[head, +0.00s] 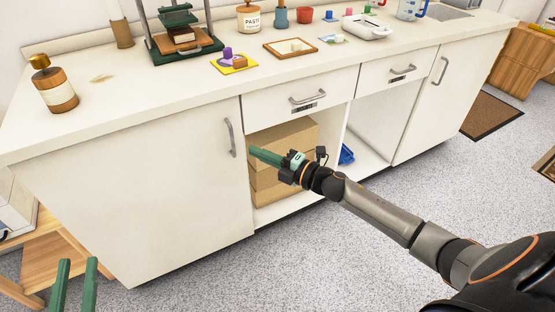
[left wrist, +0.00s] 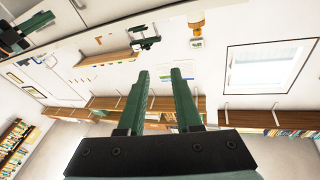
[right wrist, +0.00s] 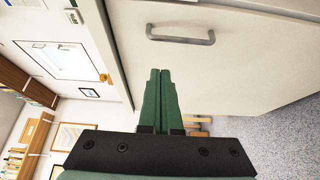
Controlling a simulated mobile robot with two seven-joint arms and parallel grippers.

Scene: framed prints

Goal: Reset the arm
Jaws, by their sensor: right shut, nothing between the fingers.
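My right arm (head: 385,217) reaches in from the lower right of the head view, stretched out in front of the counter. Its green gripper (head: 254,151) is shut and empty, in front of the cardboard boxes in the open cabinet bay. In the right wrist view the fingers (right wrist: 160,71) lie together, with a drawer or door handle beyond them. My left gripper (head: 77,262) shows only as two green fingers at the lower left of the head view. They stand apart with nothing between them; the left wrist view also shows them open (left wrist: 159,72).
The white counter (head: 160,85) holds a brown bottle (head: 54,88), a press (head: 178,38), a paste jar (head: 250,17) and a wooden frame (head: 291,48). Cardboard boxes (head: 283,145) fill one lower bay. A wooden stool (head: 45,262) stands at left. The speckled floor in front is clear.

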